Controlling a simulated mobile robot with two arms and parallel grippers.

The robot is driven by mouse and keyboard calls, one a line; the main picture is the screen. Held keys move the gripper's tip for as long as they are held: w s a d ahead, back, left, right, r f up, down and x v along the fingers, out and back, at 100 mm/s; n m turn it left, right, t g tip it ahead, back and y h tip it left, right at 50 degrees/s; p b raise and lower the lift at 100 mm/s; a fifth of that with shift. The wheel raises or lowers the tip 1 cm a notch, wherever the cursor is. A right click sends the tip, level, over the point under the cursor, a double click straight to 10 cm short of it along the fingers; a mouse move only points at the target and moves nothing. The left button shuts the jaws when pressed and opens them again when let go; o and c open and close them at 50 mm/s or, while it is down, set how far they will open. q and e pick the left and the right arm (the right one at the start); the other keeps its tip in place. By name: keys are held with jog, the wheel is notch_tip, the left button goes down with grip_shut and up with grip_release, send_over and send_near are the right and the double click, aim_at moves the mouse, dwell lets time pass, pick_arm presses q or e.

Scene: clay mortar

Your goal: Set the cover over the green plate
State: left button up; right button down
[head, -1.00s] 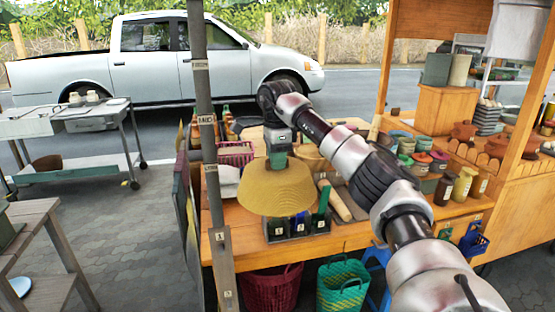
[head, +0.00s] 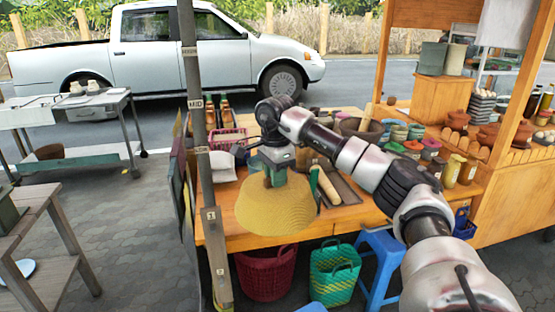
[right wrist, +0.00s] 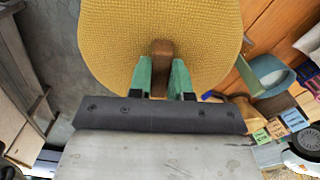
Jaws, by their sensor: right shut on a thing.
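The cover (head: 277,210) is a yellow woven dome with a brown knob on top. My right gripper (head: 278,178) is shut on that knob and holds the cover in front of the near edge of the wooden stall table (head: 345,222). In the right wrist view the cover (right wrist: 160,25) fills the upper middle, and the green fingers of my right gripper (right wrist: 161,78) pinch the brown knob between them. I cannot make out a green plate for certain in either view. My left gripper is not in view.
A post (head: 190,110) stands just left of the cover. A mortar (head: 360,130), colored bowls and jars crowd the table's right side. A red basket (head: 268,275), green basket (head: 335,272) and blue stool (head: 382,265) are below.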

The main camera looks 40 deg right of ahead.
jog(key=s+a+f+n, duration=1)
jog(key=a+f, duration=0.3)
jog(key=f, duration=0.1)
jog(key=s+a+f+n, duration=1)
jog(key=a+f, duration=0.3)
jog(key=f, duration=0.2)
jog(key=shift+s, duration=0.4)
